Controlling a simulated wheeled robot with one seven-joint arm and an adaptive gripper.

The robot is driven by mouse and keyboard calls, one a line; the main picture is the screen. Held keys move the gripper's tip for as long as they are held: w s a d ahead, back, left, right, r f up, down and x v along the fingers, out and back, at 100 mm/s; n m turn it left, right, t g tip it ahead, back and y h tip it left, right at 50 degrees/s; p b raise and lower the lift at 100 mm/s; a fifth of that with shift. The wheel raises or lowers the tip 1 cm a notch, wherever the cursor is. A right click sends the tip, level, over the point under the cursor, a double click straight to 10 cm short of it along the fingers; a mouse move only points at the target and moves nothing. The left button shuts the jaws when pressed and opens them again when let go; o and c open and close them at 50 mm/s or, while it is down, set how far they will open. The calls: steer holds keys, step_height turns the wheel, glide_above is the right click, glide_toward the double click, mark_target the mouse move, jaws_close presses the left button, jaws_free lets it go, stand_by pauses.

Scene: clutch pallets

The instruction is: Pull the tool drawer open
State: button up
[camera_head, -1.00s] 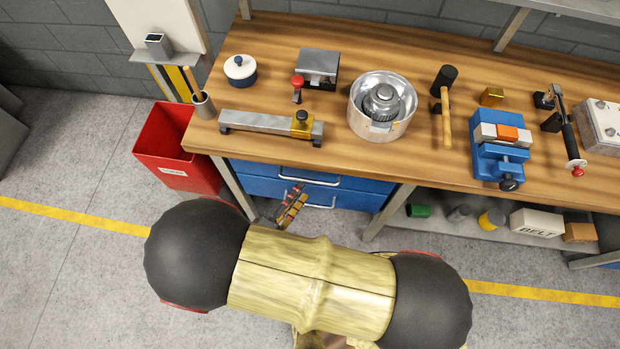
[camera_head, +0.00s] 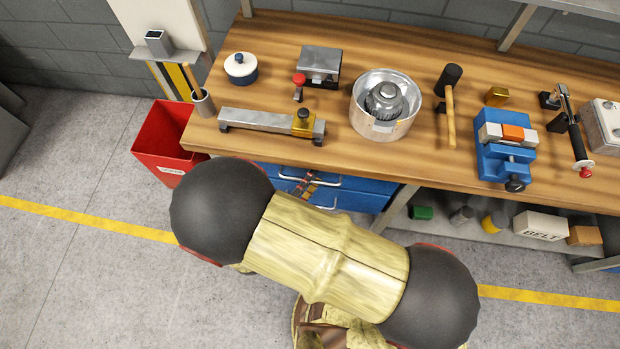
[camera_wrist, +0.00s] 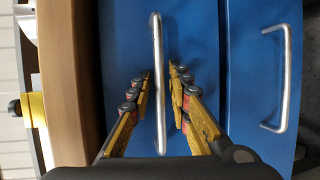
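The blue upper drawer (camera_head: 365,184) sits under the left part of the workbench and looks closed. Its silver bar handle (camera_wrist: 157,85) runs up and down through the middle of the wrist view. My gripper (camera_wrist: 160,72) is open, with one finger on each side of this handle. The fingertips are close to the blue drawer front; whether they touch it or the bar I cannot tell. A second blue drawer (camera_wrist: 262,40) with its own silver handle (camera_wrist: 285,80) lies below and looks closed. In the head view, my arm hides part of the drawers and most of my gripper.
The wooden bench top (camera_head: 330,152) overhangs the drawers; its edge shows left of them in the wrist view. A red bin (camera_head: 160,135) stands left of the bench. A lower shelf (camera_head: 455,228) with a belt box (camera_head: 541,226) is on the right. Floor left of my arm is clear.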

jaws_close()
stand_by(0.6)
